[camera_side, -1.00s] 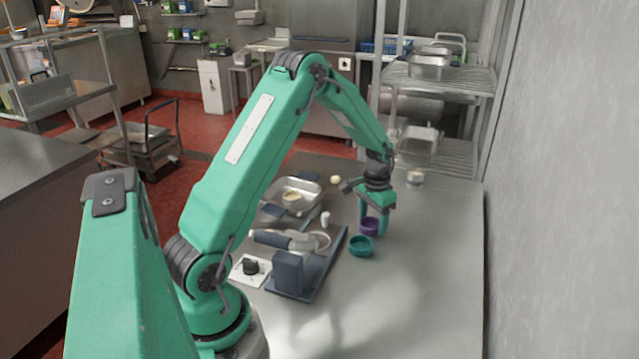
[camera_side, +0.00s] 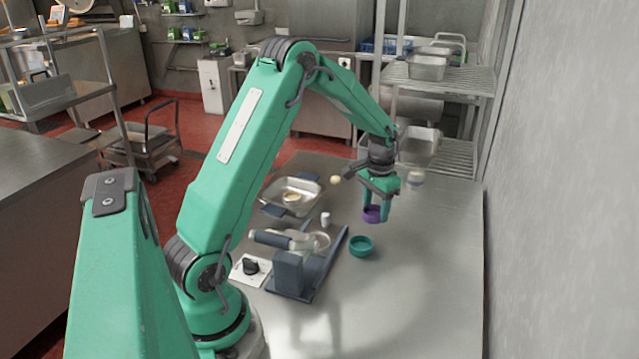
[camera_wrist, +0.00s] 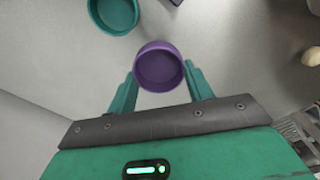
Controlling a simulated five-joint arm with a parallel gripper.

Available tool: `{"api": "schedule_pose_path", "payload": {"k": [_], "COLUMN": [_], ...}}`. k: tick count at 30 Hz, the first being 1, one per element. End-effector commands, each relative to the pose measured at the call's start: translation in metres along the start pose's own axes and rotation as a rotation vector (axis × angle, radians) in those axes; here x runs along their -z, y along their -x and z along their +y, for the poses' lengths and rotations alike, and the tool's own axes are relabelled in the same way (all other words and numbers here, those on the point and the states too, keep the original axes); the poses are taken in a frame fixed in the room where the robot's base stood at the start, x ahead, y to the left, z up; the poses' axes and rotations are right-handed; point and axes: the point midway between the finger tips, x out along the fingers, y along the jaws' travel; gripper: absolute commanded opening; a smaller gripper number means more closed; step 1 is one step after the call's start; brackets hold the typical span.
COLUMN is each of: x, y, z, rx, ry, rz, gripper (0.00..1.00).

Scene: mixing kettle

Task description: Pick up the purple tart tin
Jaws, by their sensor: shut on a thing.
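The purple tart tin (camera_side: 371,214) is a small round open cup, held between the fingers of my gripper (camera_side: 376,208). In the side view it appears raised a little above the steel table. In the wrist view the purple tart tin (camera_wrist: 159,68) sits upright between the two green fingers of my gripper (camera_wrist: 160,85), with its open top toward the camera. The fingers are shut on its sides.
A teal tin (camera_side: 361,246) stands on the table (camera_side: 410,290) close by; it also shows in the wrist view (camera_wrist: 114,14). A metal pan (camera_side: 292,190) and a dark-based device with a handle (camera_side: 289,272) stand to the left. The table's right side is clear.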

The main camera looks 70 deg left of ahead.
Motion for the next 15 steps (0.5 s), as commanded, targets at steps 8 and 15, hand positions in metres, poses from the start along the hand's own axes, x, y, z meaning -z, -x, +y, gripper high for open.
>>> {"api": "schedule_pose_path", "payload": {"k": [8, 15], "x": [-0.014, -0.025], "y": [0.030, 0.051], "z": [0.050, 0.084], "rx": [0.000, 0.000], "ry": [-0.006, -0.005], "rz": [0.001, 0.000], "gripper": [0.29, 0.29]}}
